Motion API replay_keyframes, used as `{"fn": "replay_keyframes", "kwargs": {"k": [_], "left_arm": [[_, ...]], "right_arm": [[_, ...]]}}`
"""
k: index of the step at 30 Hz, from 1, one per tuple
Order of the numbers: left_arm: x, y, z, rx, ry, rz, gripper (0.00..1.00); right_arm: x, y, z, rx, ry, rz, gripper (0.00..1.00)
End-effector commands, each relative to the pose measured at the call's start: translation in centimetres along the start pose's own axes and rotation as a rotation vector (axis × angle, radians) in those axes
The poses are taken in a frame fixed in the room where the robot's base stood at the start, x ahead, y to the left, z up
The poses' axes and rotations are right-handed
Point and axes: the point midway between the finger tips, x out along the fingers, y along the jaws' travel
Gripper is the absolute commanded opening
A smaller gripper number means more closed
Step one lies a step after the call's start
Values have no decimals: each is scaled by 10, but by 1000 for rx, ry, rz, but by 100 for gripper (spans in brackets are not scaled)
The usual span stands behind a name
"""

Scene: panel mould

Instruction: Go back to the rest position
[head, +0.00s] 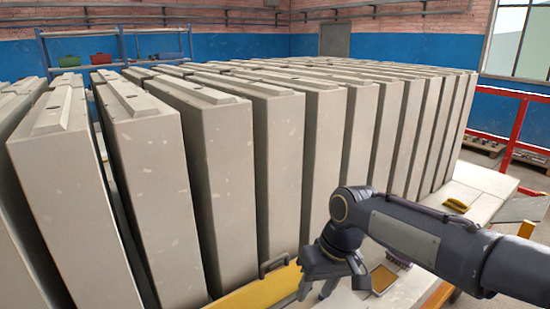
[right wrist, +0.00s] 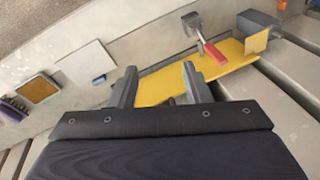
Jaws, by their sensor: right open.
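My right gripper (head: 325,280) is low in front of the grey panels, its arm coming in from the right. In the right wrist view its two fingers (right wrist: 160,85) are spread apart with nothing between them. Beyond the fingertips lies a yellow strip (right wrist: 165,82), which also shows in the head view (head: 255,294) along the foot of the panels. A red-handled tool (right wrist: 212,50) lies across the strip, apart from the fingers. My left gripper is not in view.
A row of tall grey panels (head: 225,150) fills the left and middle. On the pale ledge are an orange-brown pad (head: 382,278), a purple brush (right wrist: 12,108), a light plate (right wrist: 86,62) and a yellow tool (head: 455,205). A red rail (head: 518,128) stands at the right.

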Motion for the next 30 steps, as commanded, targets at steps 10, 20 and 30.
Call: {"fn": "replay_keyframes", "kwargs": {"k": [10, 20, 30], "left_arm": [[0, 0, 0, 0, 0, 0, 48], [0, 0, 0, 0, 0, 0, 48], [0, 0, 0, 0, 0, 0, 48]], "right_arm": [[-36, 56, 133, 221, 236, -68, 44], [-8, 58, 224, 384, 424, -60, 44], [4, 56, 239, 416, 461, -53, 44]]}}
